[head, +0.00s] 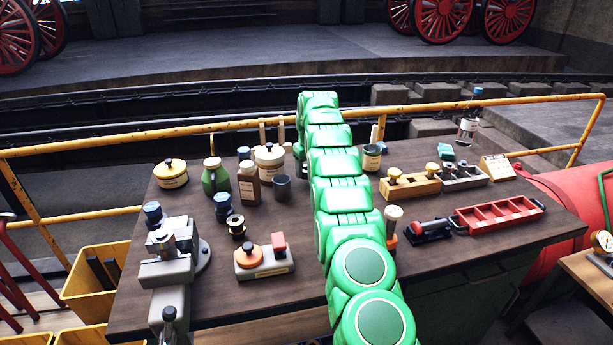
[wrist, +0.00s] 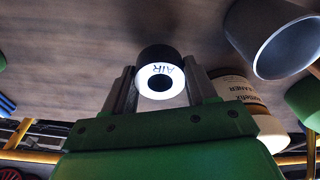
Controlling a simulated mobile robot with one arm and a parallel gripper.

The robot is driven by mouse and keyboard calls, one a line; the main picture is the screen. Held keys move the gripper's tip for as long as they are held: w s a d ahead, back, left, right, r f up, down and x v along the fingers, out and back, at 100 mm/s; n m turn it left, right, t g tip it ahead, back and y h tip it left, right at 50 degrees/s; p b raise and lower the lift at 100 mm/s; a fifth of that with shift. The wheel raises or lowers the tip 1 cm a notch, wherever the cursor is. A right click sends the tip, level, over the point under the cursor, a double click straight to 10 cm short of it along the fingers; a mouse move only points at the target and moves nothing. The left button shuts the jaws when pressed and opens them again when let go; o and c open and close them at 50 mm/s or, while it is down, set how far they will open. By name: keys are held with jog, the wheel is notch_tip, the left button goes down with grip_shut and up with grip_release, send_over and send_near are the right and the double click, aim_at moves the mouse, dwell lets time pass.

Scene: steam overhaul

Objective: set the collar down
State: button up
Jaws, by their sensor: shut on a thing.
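The collar (wrist: 160,69) shows in the wrist view as a short dark cylinder with a white ring face, a dark hole in its middle and the letters AIR. My gripper (wrist: 159,80) is shut on it, with one grey finger on each side. The wooden bench top (wrist: 70,60) fills the upper part of that view; I cannot tell whether the collar touches it. In the head view my green arm reaches over the bench (head: 325,290) and hides most of the gripper and the collar.
A grey cup (head: 282,188), brown bottle (head: 248,183), green bottle (head: 215,178) and cream pot (head: 269,162) stand left of my arm. A wooden block (head: 410,187) and red tray (head: 500,215) lie to the right. A vice (head: 170,262) sits at the left edge.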

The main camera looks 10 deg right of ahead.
aim_at(306, 182)
jog(key=shift+f, duration=1.5)
jog(key=o, duration=1.4)
jog(key=shift+f, duration=0.15)
jog(key=r, duration=0.7)
jog(key=s+r, duration=0.1)
jog(key=r, duration=0.2)
jog(key=shift+d+r, duration=0.2)
jog(key=shift+r, duration=0.15)
jog(key=shift+s+r, duration=0.2)
jog(key=shift+r, duration=0.55)
